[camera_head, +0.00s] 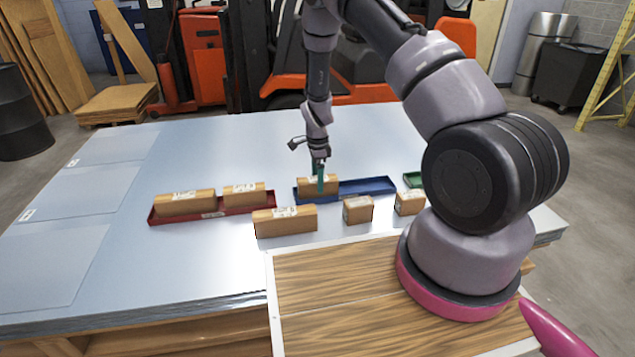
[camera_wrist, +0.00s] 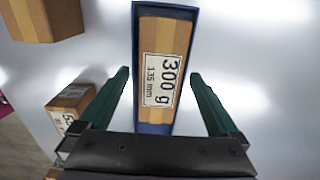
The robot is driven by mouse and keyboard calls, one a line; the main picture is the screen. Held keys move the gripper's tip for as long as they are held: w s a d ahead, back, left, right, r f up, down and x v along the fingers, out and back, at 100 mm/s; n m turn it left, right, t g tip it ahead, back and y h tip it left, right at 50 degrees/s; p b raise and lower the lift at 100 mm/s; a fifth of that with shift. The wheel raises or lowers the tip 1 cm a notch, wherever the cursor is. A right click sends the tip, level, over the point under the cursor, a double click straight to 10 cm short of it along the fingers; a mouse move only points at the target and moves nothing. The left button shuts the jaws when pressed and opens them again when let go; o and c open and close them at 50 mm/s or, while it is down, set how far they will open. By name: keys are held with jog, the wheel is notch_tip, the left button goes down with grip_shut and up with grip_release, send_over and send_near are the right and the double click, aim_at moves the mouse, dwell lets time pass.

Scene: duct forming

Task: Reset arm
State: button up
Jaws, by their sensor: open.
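My gripper (camera_head: 318,176) points down over the left end of the blue tray (camera_head: 365,188) on the table. In the wrist view its two green fingers (camera_wrist: 160,95) are spread apart, one on each side of a cardboard box (camera_wrist: 160,45) labelled "300 g 135 mm". That box lies in the blue tray, whose rim also shows in the wrist view (camera_wrist: 137,25). Gaps show between the fingers and the box. In the head view the same box (camera_head: 305,187) is partly hidden by a finger.
A red tray (camera_head: 215,213) with two boxes stands at the left. Three loose boxes, a long one (camera_head: 285,221), a short one (camera_head: 357,210) and another (camera_head: 409,203), stand in front. A green tray (camera_head: 412,179) is partly hidden by my arm.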

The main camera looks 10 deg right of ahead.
jog(key=s+d+r+n+t+y, duration=0.1)
jog(key=s+r+n, duration=0.2)
jog(key=r, duration=1.4)
jog(key=s+d+r+n+t+y, duration=0.15)
jog(key=s+r, duration=0.25)
jog(key=r, duration=1.4)
jog(key=s+d+r+n+t, duration=0.1)
jog(key=s+r+n+t, duration=0.1)
jog(key=s+r+n, duration=0.2)
jog(key=s+d+r+n+t, duration=0.2)
jog(key=s+r+n, duration=0.3)
jog(key=s+r, duration=0.5)
jog(key=s, duration=0.9)
jog(key=shift+d+r+t, duration=0.15)
jog(key=shift+r+t, duration=0.2)
